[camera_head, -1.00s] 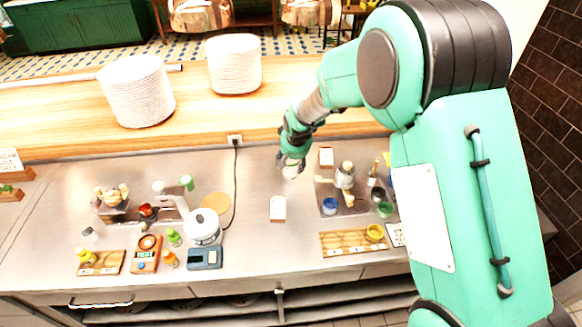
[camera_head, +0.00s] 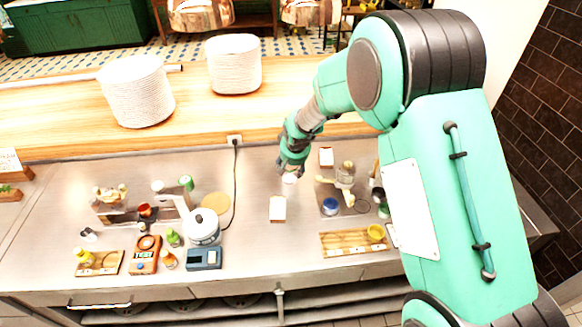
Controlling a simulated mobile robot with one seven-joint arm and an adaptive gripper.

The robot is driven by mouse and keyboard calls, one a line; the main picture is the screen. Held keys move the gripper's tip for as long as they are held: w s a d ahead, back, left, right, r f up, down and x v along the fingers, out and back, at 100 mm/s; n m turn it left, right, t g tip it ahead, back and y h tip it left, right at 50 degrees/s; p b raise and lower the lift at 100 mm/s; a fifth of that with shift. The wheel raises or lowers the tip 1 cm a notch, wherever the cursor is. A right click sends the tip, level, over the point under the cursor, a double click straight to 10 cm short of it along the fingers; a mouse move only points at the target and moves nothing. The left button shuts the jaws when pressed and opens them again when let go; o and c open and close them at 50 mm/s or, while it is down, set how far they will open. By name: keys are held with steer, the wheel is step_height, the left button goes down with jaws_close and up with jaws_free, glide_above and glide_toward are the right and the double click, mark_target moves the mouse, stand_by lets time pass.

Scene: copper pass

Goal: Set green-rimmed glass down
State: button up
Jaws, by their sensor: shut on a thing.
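My gripper (camera_head: 290,171) is shut on a small pale, clear-looking thing, which I take to be the green-rimmed glass (camera_head: 290,179). The fingers cover its upper part, and a green rim cannot be made out at this size. The glass is over the steel counter (camera_head: 262,182), behind a small white card or box (camera_head: 278,208). I cannot tell whether its base touches the counter.
A wooden rack (camera_head: 345,243) lies in front. A black cable (camera_head: 235,180) runs at left, near a white pot (camera_head: 205,229). Bare counter surrounds the white card.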

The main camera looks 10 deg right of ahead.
steer(key=shift+f, duration=0.15)
steer(key=o, duration=1.3)
steer(key=shift+o, duration=0.2)
steer(key=p+v, duration=0.1)
steer(key=v, duration=1.1)
steer(key=shift+p, duration=0.3)
steer(key=shift+r, duration=0.3)
